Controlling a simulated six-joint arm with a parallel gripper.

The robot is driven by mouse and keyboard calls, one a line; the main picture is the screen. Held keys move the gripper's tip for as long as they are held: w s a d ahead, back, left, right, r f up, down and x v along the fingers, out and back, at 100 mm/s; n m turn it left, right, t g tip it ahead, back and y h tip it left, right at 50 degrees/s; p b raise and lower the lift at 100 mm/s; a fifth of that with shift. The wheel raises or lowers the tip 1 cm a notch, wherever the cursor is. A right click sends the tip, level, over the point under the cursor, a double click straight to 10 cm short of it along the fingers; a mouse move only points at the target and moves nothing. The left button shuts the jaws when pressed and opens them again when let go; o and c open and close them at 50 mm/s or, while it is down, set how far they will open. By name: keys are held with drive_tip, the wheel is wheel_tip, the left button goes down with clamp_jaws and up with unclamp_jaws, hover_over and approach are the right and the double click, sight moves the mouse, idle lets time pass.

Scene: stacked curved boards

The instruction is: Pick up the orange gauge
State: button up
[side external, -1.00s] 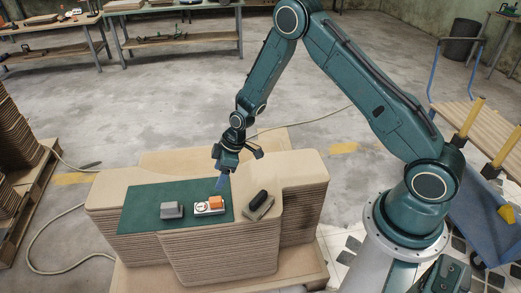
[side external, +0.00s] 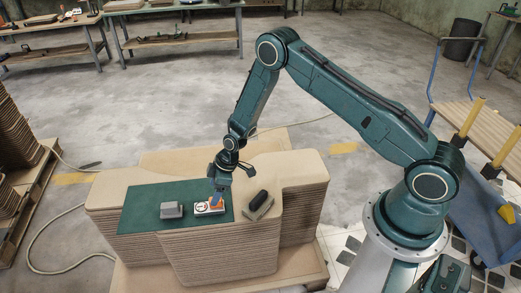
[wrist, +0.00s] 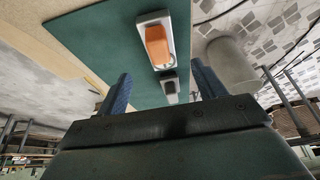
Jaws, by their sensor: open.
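The orange gauge (side external: 215,203) sits on a white base (side external: 202,210) on the green mat, partly hidden behind my fingers in the side external view. It also shows in the wrist view (wrist: 157,42), upper middle, on its pale base. My gripper (side external: 219,196) points down right at the orange gauge. In the wrist view, my two blue fingers (wrist: 164,84) are spread apart with nothing held between them. The gauge appears ahead of the fingertips there, roughly in line with the gap. Whether the fingers touch it cannot be told.
The green mat (side external: 140,207) lies on stacked curved boards (side external: 225,262). A grey block (side external: 171,210) stands on the mat at left. A black-topped item (side external: 258,200) lies on the boards to the right, close to my gripper. The mat's left end is clear.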

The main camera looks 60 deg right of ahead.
sight(210, 199)
drive_tip(key=shift+x, duration=1.35)
drive_tip(key=shift+x, duration=2.55)
drive_tip(key=shift+s+a, duration=0.1)
drive_tip(key=shift+c, duration=0.2)
drive_tip(key=c, duration=1.2)
drive_tip(key=shift+o, duration=0.2)
drive_tip(key=shift+r, duration=0.2)
wheel_tip(210, 199, up, 20)
drive_tip(key=shift+f, duration=0.15)
